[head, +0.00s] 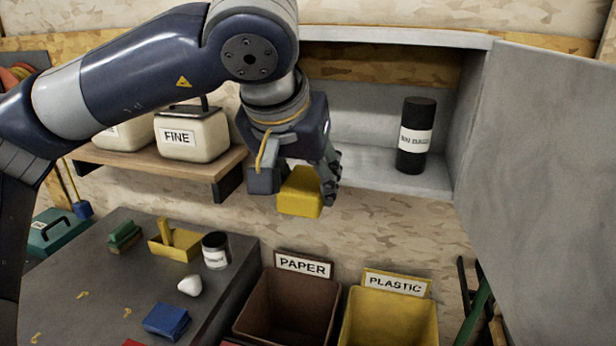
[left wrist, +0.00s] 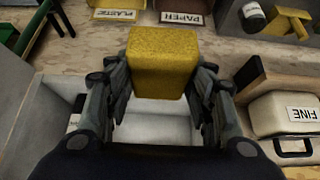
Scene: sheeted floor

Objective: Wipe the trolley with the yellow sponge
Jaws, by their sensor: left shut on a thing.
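The yellow sponge (head: 299,197) is held up in front of the open wall cabinet, above the bins. My left gripper (head: 306,180) is shut on it. In the left wrist view the sponge (left wrist: 163,65) sits between both fingers of the left gripper (left wrist: 162,92). A dark grey top (head: 92,268), which looks like the trolley, is at the lower left, below and left of the sponge and apart from it. Some small yellow marks (head: 82,295) show on it. My right gripper is not in view.
On the grey top stand a green brush (head: 124,236), a yellow dustpan (head: 184,243), a labelled can (head: 215,252), a white lump (head: 190,286) and a blue cloth (head: 167,321). A wooden shelf (head: 150,164) holds the FINE container (head: 192,136). The cabinet (head: 375,168) holds a black canister (head: 416,136). PAPER (head: 290,305) and PLASTIC (head: 390,318) bins stand below.

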